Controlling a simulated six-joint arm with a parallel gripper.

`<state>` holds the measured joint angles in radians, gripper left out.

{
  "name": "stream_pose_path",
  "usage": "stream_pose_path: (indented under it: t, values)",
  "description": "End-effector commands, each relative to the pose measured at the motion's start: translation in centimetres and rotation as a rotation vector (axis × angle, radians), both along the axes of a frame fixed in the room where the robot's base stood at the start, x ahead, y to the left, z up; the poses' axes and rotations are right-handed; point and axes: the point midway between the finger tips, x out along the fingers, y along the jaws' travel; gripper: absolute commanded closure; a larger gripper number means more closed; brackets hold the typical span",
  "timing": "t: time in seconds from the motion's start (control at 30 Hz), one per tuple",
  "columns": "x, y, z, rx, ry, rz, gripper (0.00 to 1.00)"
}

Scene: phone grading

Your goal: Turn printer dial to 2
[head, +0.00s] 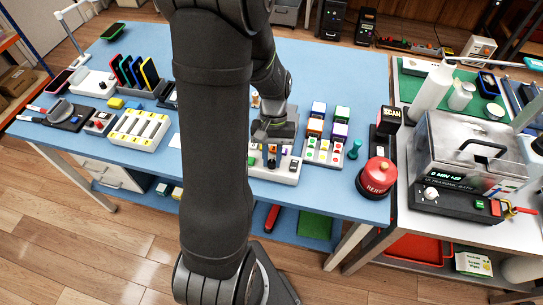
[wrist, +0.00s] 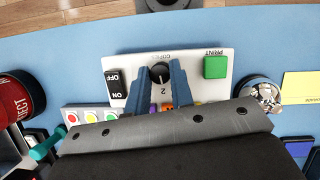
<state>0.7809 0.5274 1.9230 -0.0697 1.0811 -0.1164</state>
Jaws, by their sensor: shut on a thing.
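The printer's white panel (wrist: 205,95) lies below my wrist, with a black round dial (wrist: 158,76) in its middle under the word COPIES. A figure 2 shows just beside the dial, between my fingers. My gripper (wrist: 161,70) has one blue finger on each side of the dial and is shut on it. The dial's pointer is too small to read. In the head view, my gripper (head: 271,147) reaches down onto the white printer panel (head: 280,175); my arm hides part of the area.
The panel also carries a black OFF/ON switch (wrist: 118,83) and a green PRINT button (wrist: 215,67). A box of coloured buttons (head: 323,152) stands beside it. A red REJECT button (head: 377,178) is further right. An ultrasonic bath (head: 465,150) stands on the side table.

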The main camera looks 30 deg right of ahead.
Motion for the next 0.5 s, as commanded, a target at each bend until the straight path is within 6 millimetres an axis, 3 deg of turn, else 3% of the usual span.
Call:
stream_pose_path:
  t: [0.5]
  values:
    - [-0.01,-0.14,0.06,-0.001,-0.002,-0.165,1.00]
